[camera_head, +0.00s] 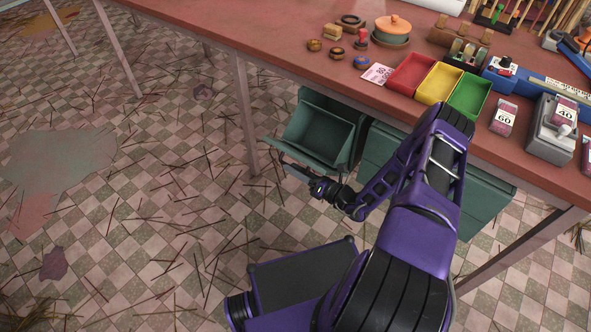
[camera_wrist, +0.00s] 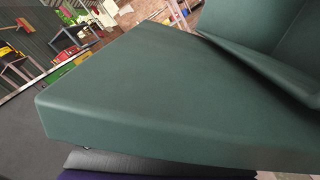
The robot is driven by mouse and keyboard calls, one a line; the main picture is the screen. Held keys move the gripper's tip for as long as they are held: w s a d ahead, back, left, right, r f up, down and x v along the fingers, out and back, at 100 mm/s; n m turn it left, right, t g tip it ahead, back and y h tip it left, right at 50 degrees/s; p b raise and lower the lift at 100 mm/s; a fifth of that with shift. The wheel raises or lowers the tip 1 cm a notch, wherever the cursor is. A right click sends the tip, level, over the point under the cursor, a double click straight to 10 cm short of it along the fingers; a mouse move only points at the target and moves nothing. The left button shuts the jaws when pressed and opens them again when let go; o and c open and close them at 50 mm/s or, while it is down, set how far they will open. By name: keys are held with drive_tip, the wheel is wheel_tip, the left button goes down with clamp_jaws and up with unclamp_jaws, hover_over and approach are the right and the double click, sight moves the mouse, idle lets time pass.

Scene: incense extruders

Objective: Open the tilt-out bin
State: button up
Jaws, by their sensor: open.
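The tilt-out bin (camera_head: 315,133) is a dark green bin under the red workbench, left of a second green unit. Its front leans outward from its housing (camera_head: 352,112), and its hollow inside shows from above. In the wrist view the bin's green panel (camera_wrist: 170,95) fills most of the picture, very close. My gripper (camera_head: 283,165) is open, low in front of the bin at its lower left edge. I cannot tell whether it touches the panel. No fingers can be made out in the wrist view.
The workbench (camera_head: 215,35) overhangs the bin, with a metal leg (camera_head: 243,115) just left of it. A closed green unit (camera_head: 480,195) stands to the right. Red, yellow and green trays (camera_head: 411,74) sit on top. Thin sticks and stains lie on the open checkered floor (camera_head: 150,220).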

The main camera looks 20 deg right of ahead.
clamp_jaws()
idle(1.4)
